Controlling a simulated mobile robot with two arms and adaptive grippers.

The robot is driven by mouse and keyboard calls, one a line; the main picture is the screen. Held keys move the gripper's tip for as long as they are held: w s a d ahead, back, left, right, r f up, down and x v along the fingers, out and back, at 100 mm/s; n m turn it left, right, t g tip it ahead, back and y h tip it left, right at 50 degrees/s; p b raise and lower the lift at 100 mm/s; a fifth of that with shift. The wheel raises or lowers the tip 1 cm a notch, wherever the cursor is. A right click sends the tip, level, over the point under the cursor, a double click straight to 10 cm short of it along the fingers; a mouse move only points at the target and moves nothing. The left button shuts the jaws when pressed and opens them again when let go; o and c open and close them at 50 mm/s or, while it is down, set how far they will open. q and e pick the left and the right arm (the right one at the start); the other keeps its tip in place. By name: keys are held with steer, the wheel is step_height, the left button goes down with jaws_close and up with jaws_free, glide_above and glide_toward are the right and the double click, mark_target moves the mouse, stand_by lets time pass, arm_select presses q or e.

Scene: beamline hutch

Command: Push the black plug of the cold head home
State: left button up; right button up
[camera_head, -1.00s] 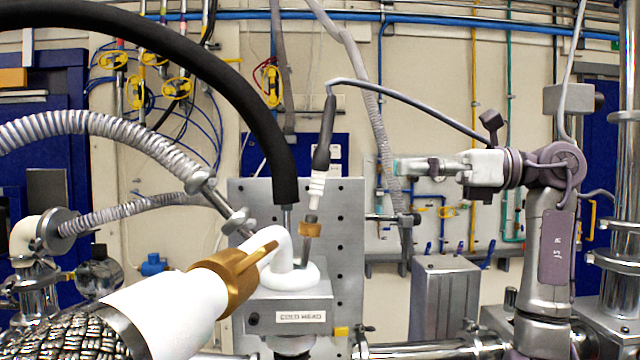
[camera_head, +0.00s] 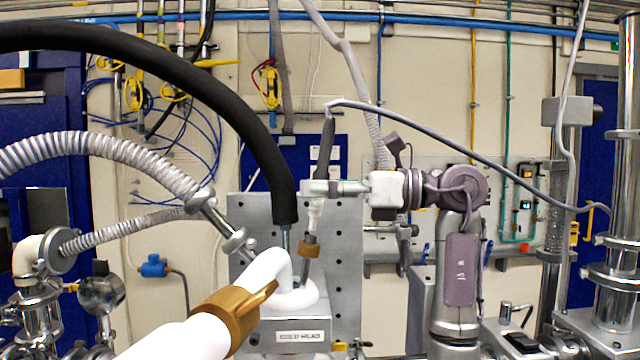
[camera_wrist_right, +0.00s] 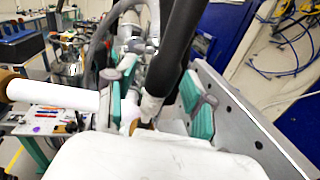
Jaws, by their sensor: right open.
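The black plug (camera_head: 325,152) stands slightly tilted, with a cable at its top and a white lower body (camera_head: 315,213). Below it is a brass collar (camera_head: 309,251) on a metal stem by the cold head (camera_head: 290,330). I cannot tell how deep the plug sits. My right gripper (camera_head: 312,187) reaches in from the right at the plug's lower part and hides some of it. In the right wrist view, the teal-padded fingers (camera_wrist_right: 158,102) are apart, with a dark cylinder that looks like the plug (camera_wrist_right: 178,50) between them. My left gripper is out of view.
A thick black hose (camera_head: 255,130) arches close to the plug's left. A white pipe with a brass fitting (camera_head: 232,312) lies in front. A drilled metal plate (camera_head: 345,255) stands behind. Ribbed metal hoses (camera_head: 120,160) fill the left.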

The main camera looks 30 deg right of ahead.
mark_target(318, 216)
steer(key=c, duration=1)
steer(key=f+b, duration=0.2)
steer(key=f, duration=0.1)
steer(key=shift+a+f+b, duration=0.1)
steer(key=shift+a+b, duration=0.1)
steer(key=shift+b, duration=0.1)
steer(key=o, duration=1)
steer(key=shift+w, duration=0.1)
